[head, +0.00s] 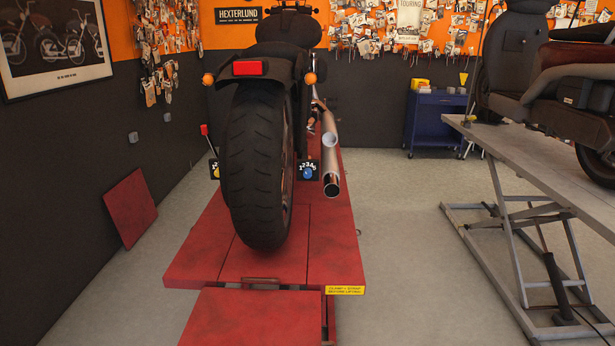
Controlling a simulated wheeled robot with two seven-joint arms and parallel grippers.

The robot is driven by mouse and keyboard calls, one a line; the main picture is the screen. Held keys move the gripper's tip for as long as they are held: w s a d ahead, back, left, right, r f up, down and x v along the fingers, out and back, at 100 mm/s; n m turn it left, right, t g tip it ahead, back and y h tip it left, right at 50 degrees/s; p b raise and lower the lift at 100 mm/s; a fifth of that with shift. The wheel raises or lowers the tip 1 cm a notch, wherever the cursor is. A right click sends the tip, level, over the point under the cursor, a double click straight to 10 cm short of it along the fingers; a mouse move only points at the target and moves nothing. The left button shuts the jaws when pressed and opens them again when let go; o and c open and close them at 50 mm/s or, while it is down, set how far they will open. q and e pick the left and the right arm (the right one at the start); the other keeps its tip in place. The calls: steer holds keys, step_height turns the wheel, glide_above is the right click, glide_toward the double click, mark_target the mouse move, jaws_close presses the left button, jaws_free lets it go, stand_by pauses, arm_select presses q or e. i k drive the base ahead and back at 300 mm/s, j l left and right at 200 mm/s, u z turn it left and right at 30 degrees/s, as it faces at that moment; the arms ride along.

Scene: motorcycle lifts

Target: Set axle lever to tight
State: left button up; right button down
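A motorcycle stands on a red lift (335,240), its rear tyre (257,165) facing me. On the right of the wheel is a small black numbered plate with a blue knob (308,173). On the left is a similar plate with a yellow knob (215,170), partly hidden by the tyre. A thin lever with a red end (204,130) stands tilted left of the wheel. I cannot tell which part is the axle lever, and no tight marking is legible. Neither of my grippers is in view.
A chrome exhaust (331,165) juts toward me right of the wheel. A red panel (131,208) leans on the left wall. A second motorcycle sits on a grey lift (530,165) at right. A blue cart (436,120) stands behind. Floor between the lifts is clear.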

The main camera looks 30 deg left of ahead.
mark_target(205, 129)
steer(key=k+j+u, duration=0.4)
steer(key=j, duration=0.2)
steer(key=j+u, duration=0.25)
steer(key=k+j+u, duration=0.2)
steer(key=j, duration=0.2)
steer(key=j+u, duration=0.2)
steer(key=j, duration=0.15)
steer(key=i+j+u, duration=0.2)
steer(key=i+j, duration=0.5)
steer(key=j, duration=0.35)
steer(key=i+j+u, duration=0.25)
steer(key=i+j, duration=0.55)
steer(key=j, duration=0.1)
